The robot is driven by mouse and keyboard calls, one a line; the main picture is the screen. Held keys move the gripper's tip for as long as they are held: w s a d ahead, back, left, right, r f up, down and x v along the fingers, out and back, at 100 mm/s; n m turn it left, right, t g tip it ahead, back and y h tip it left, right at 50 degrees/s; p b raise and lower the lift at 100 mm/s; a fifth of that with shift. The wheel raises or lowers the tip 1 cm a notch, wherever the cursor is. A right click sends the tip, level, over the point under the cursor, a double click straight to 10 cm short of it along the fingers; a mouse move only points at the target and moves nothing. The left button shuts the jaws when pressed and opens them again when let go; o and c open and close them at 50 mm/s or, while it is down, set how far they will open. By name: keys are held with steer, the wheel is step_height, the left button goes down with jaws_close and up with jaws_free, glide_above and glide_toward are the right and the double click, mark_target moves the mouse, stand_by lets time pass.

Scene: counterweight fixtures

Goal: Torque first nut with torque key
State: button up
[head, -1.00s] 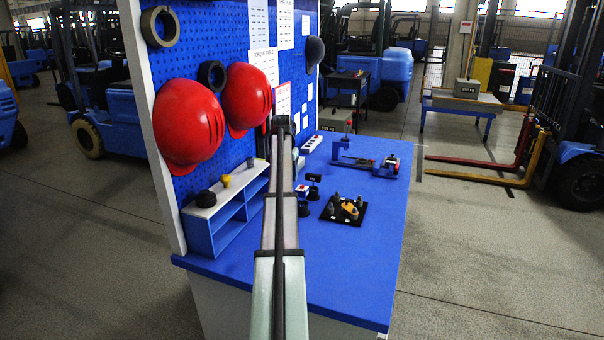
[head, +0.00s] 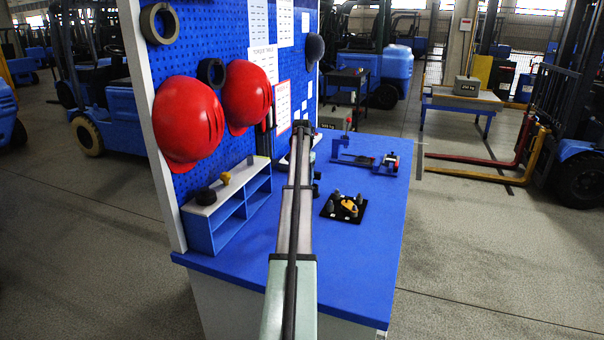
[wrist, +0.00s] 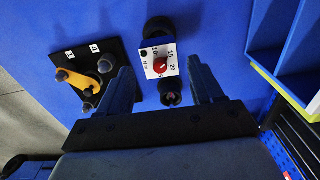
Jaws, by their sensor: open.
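My gripper (wrist: 160,68) is open, with its two dark fingers spread and nothing clasped between them. In the wrist view, a white dial plate (wrist: 150,67) with a red knob and torque numbers lies between and just beyond the fingertips. A black ring (wrist: 159,27) stands behind it and a dark round piece (wrist: 170,92) in front. I cannot tell which part is the torque key. A black plate (wrist: 112,48) left of the fingers carries grey nut-like posts (wrist: 105,65) and a yellow bar (wrist: 75,80). This plate also shows in the head view (head: 332,213), right of my arm.
A blue and white shelf (head: 230,210) stands left of my arm, below a pegboard (head: 215,50) with red helmets (head: 187,122). A blue fixture (head: 365,160) sits at the back of the blue bench. The bench's front right (head: 350,270) is clear.

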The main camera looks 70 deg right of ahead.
steer(key=shift+f, duration=2.9)
steer(key=shift+c, duration=0.3)
steer(key=c, duration=1)
